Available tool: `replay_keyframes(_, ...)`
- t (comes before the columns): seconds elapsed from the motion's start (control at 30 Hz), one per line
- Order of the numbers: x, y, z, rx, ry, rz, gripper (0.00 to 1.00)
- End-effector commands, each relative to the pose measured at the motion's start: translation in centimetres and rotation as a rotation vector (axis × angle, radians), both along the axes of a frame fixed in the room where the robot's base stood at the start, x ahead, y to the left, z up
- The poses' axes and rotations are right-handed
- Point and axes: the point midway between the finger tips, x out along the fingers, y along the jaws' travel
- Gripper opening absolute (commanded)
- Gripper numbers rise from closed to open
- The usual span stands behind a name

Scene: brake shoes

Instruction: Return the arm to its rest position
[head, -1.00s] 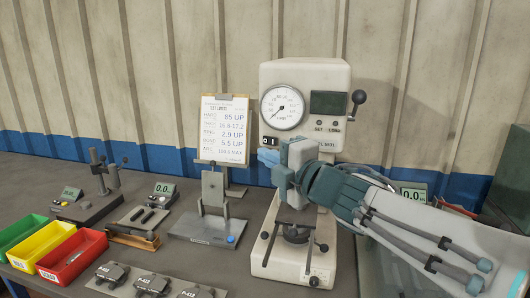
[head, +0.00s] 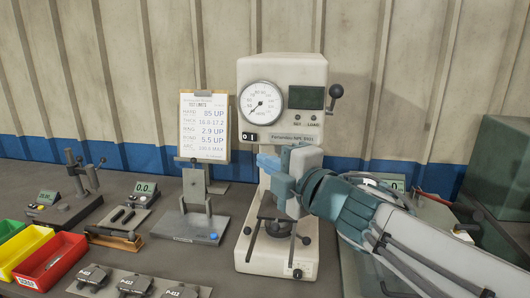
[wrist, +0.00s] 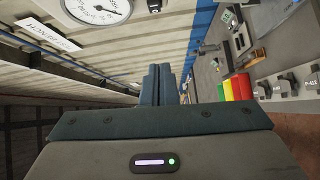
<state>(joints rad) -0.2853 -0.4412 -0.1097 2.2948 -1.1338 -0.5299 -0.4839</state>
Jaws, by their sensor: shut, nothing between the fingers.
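My gripper (head: 268,162) is in front of the cream hardness tester (head: 309,76), just above its small dark stage (head: 279,212). In the head view my arm reaches in from the lower right and hides part of the tester. In the wrist view the fingers of my gripper (wrist: 161,82) are side by side, closed together, with nothing held. I cannot tell from the head view whether my gripper touches the tester.
A clipboard of test limits (head: 203,127) stands left of the tester. Red (head: 58,262) and yellow (head: 25,250) bins are at the left. Brake shoes (head: 134,287) lie on a plate in front. A dark green box (head: 497,165) is at the right.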

Motion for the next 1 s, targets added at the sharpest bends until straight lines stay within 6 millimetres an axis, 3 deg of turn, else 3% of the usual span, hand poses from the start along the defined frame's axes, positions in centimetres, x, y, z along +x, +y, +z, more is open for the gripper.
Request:
replay_keyframes(0.13, 1.9, -4.8, -1.7, 0.139, 0.19, -0.252, 0.0)
replay_keyframes(0.27, 2.2, -9.8, -5.2, 0.306, 0.419, -0.523, 0.0)
replay_keyframes(0.37, 1.0, -13.0, -8.4, 0.433, 0.603, -0.723, 0.0)
replay_keyframes(0.5, -2.6, -16.0, -13.2, 0.61, 0.873, -0.993, 0.0)
replay_keyframes(0.7, -9.5, -16.7, -18.4, 0.816, 1.24, -1.311, 0.0)
replay_keyframes(0.8, -12.1, -16.1, -19.7, 0.876, 1.373, -1.411, 0.0)
replay_keyframes(1.0, -14.4, -15.3, -20.6, 0.922, 1.49, -1.491, 0.0)
